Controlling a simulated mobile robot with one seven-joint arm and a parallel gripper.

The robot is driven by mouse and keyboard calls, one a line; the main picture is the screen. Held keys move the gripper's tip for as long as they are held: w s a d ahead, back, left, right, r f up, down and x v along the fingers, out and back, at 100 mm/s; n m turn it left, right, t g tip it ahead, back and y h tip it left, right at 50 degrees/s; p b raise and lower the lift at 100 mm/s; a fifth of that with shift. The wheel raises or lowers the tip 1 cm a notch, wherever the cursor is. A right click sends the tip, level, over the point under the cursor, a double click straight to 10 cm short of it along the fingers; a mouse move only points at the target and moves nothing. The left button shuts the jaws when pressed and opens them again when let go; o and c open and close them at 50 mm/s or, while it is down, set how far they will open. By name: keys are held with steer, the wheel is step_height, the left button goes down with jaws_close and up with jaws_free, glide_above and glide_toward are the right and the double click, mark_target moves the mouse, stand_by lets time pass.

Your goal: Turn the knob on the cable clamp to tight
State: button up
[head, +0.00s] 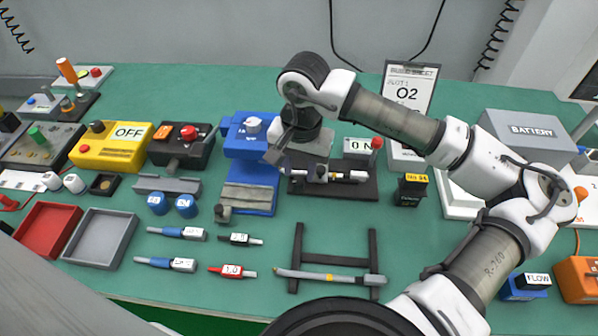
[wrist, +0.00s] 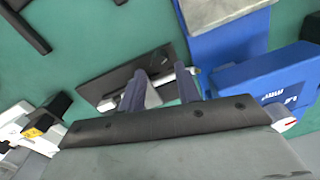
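My gripper (wrist: 162,92) has its two fingers apart with nothing held between them. In the head view it is at the right side of the blue unit (head: 262,168), above a dark base plate (head: 353,186) with a pale bar-shaped fitting (head: 343,176). In the wrist view the fingertips overlap this plate (wrist: 108,87) and fitting (wrist: 187,76); contact cannot be judged. The blue unit (wrist: 245,85) has a white round knob (head: 253,125) on top. No readable label shows which fixture is the cable clamp, and no tight mark is readable. My wrist hides part of the fitting.
An ON box with a red-tipped lever (head: 377,143) stands behind the plate. A black-and-yellow block (head: 410,190) is to its right. A black rack (head: 373,250) lies in front, and a yellow OFF box (head: 110,145) is far left.

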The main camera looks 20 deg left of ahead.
mark_target(299, 181)
steer(key=shift+f, duration=1.7)
steer(key=shift+a, duration=0.1)
steer(key=c, duration=0.7)
steer(key=shift+w+f+m+b, duration=0.1)
steer(key=shift+f+m+b, duration=0.25)
steer(key=shift+b, duration=0.45)
steer(key=m+b, duration=0.2)
steer(key=b, duration=0.1)
steer(key=shift+r, duration=0.15)
steer(key=shift+r+m, duration=0.25)
steer(key=o, duration=0.7)
